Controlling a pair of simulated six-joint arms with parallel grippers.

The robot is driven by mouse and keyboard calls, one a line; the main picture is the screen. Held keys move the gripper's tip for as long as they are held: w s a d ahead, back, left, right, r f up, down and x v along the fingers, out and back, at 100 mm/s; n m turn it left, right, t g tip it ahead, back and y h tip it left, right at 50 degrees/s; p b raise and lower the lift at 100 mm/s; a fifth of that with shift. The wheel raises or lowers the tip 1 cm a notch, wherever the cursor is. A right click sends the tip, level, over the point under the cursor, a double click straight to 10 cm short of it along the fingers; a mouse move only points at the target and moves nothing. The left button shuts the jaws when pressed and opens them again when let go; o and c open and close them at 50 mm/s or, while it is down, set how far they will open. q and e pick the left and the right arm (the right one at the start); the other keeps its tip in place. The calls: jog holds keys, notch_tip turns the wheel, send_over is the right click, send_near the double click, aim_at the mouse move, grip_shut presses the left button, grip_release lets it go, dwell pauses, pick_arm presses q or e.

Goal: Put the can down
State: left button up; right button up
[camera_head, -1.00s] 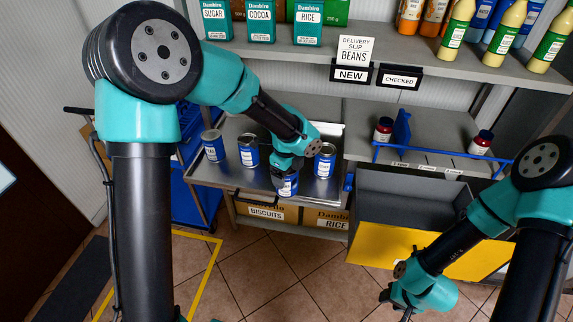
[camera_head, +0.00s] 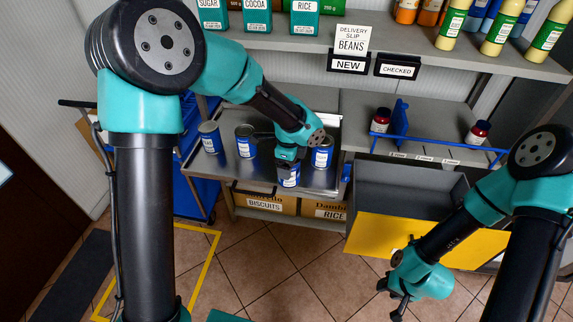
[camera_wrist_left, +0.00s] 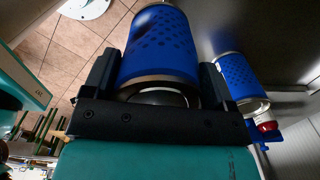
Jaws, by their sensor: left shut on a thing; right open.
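My left gripper (camera_head: 288,162) is shut on a blue can (camera_head: 289,178) with a white label, near the front edge of the grey metal tray (camera_head: 213,172). The can looks upright; I cannot tell whether its base touches the tray. In the left wrist view the held can (camera_wrist_left: 160,45) sits between the two black fingers of the left gripper (camera_wrist_left: 157,80). Another blue can (camera_head: 322,153) stands just right of it, also in the wrist view (camera_wrist_left: 240,80). My right gripper (camera_head: 392,292) is open and empty, low in front of the yellow-fronted drawer.
Two more blue cans, one (camera_head: 210,137) at the left and one (camera_head: 246,142) nearer the middle, stand on the tray. An open grey drawer with a yellow front (camera_head: 410,238) is to the right. Red-lidded jars (camera_head: 381,121) stand on the shelf behind a blue rail.

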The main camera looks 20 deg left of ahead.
pick_arm(q)
jog(key=n, duration=0.1)
jog(key=w+d+n, duration=0.1)
jog(key=n, duration=0.1)
jog(key=d+n, duration=0.1)
jog(key=shift+w+d, duration=0.1)
jog(key=shift+w, duration=0.15)
jog(key=w+d+n, duration=0.1)
jog(key=n, duration=0.2)
jog(key=w+d+n, duration=0.1)
jog(key=d+n, duration=0.1)
jog(key=n, duration=0.2)
jog(key=d+n, duration=0.2)
jog(key=n, duration=0.2)
jog(key=shift+w+d+r, duration=0.1)
jog(key=shift+w, duration=0.3)
